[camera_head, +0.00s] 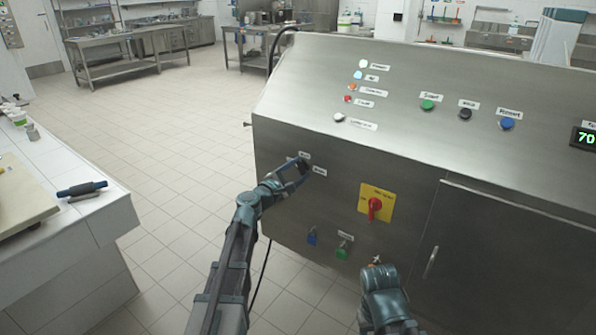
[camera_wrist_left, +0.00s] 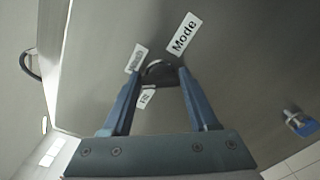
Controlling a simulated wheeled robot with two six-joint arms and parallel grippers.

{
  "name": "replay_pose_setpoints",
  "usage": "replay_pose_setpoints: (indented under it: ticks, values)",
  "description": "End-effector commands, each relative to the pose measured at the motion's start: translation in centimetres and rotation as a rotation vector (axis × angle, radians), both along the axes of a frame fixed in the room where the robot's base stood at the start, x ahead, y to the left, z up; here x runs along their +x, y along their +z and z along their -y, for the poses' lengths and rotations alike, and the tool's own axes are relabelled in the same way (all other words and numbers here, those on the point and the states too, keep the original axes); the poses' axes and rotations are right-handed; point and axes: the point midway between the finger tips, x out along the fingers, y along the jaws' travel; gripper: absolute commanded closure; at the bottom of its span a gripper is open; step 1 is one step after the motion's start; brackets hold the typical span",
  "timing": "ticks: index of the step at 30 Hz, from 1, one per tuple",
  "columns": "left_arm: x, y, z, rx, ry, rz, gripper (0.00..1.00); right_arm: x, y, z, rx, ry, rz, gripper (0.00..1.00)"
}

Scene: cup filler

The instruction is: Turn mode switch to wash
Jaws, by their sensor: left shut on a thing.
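The mode switch is a dark round knob on the front of the steel machine (camera_head: 330,120). In the left wrist view the knob (camera_wrist_left: 159,70) sits under the "Mode" label (camera_wrist_left: 184,34), with two smaller labels, one at its upper left (camera_wrist_left: 137,58) and one below it (camera_wrist_left: 146,98); their small text is hard to read. My left gripper (camera_head: 298,168) is shut on the knob, one finger on each side, as it also shows in the left wrist view (camera_wrist_left: 161,76). The knob's pointing direction is unclear. My right gripper (camera_head: 377,265) is low before the machine, fingers mostly hidden.
A red rotary switch on a yellow plate (camera_head: 375,207) is right of the left gripper. Blue (camera_head: 312,236) and green (camera_head: 344,251) fittings sit below. Several buttons and lamps line the sloped panel. A white counter (camera_head: 75,225) is at left, with clear floor between.

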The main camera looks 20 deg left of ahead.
Motion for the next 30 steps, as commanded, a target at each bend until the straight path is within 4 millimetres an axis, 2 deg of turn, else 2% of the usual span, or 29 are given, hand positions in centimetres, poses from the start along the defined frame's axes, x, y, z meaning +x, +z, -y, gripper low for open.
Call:
replay_pose_setpoints:
  ticks: [15,30]
  values:
    - [-0.11,-0.24,0.11,0.411,0.0,0.148,0.96,0.0,-0.22,0.0,0.0,0.0,0.0,0.5]
    - [-0.13,-0.32,0.13,0.58,-0.001,0.209,0.96,0.0,-0.29,0.0,0.0,0.0,0.0,0.5]
